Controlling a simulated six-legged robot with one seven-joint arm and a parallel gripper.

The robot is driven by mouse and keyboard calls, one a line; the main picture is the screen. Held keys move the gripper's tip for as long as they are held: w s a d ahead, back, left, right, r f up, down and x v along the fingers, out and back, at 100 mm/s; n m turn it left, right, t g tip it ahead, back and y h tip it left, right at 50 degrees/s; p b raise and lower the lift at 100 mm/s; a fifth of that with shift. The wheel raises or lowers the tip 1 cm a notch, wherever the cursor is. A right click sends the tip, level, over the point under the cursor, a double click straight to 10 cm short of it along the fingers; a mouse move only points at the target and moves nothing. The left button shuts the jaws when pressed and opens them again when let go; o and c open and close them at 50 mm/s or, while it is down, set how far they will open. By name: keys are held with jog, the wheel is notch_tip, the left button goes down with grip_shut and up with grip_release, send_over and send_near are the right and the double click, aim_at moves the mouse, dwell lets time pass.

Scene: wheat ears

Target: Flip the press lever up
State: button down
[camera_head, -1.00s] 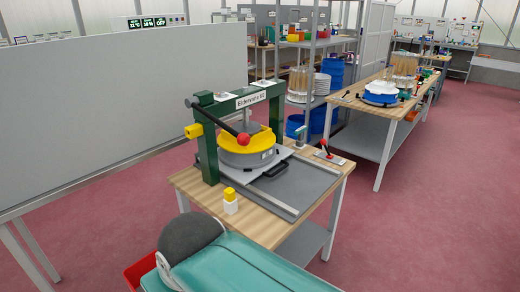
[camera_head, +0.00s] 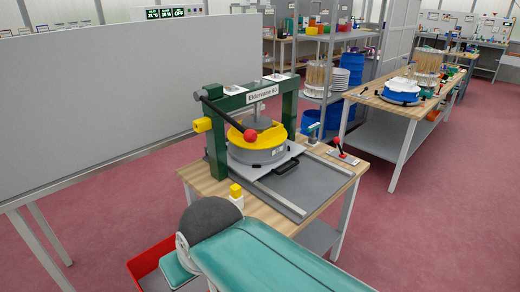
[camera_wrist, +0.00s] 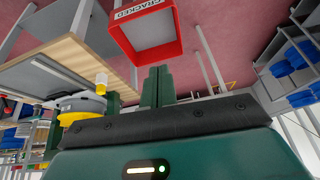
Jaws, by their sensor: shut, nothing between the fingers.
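The green press (camera_head: 218,150), labelled "Eldervane 60", stands on a wooden table (camera_head: 205,182). Its black lever (camera_head: 226,116) slants down to the right across the front of the frame and ends in a red knob (camera_head: 250,135). The knob hangs in front of a yellow ring on a grey round drum (camera_head: 258,153). The wrist view is upside down and shows the drum (camera_wrist: 80,104) at the left. My gripper (camera_wrist: 158,72) has its green fingers together and empty, apart from the press. The lever is not clear in that view, and the head view does not show my gripper.
A red "CRACKED" bin (camera_head: 150,262) sits low beside the table; it also shows in the wrist view (camera_wrist: 148,32). A small yellow-capped bottle (camera_head: 236,197) stands at the table's front corner. A red-knobbed control (camera_head: 340,150) is at the table's right. A grey partition (camera_head: 90,95) stands left.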

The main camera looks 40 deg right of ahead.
jog(key=w+d+f+m+g+y, duration=0.1)
jog(key=w+f+m+y, duration=0.15)
jog(key=m, duration=0.25)
jog(key=w+f+m+g+y, duration=0.1)
jog(key=w+m+y, duration=0.3)
jog(key=w+d+m+t+y, duration=0.3)
jog(key=w+d+m+t, duration=0.5)
jog(key=d+m, duration=0.4)
jog(key=s+d+f+m+t+h, duration=0.1)
jog(key=d+m+t+h, duration=0.3)
jog(key=d, duration=0.9)
jog(key=d+f+m+t+h, duration=0.1)
jog(key=d+m+t+h, duration=0.3)
jog(key=d, duration=0.9)
jog(key=m, duration=0.3)
jog(key=shift+s+f+m, duration=0.15)
jog(key=shift+s+m, duration=0.15)
jog(key=shift+s, duration=0.1)
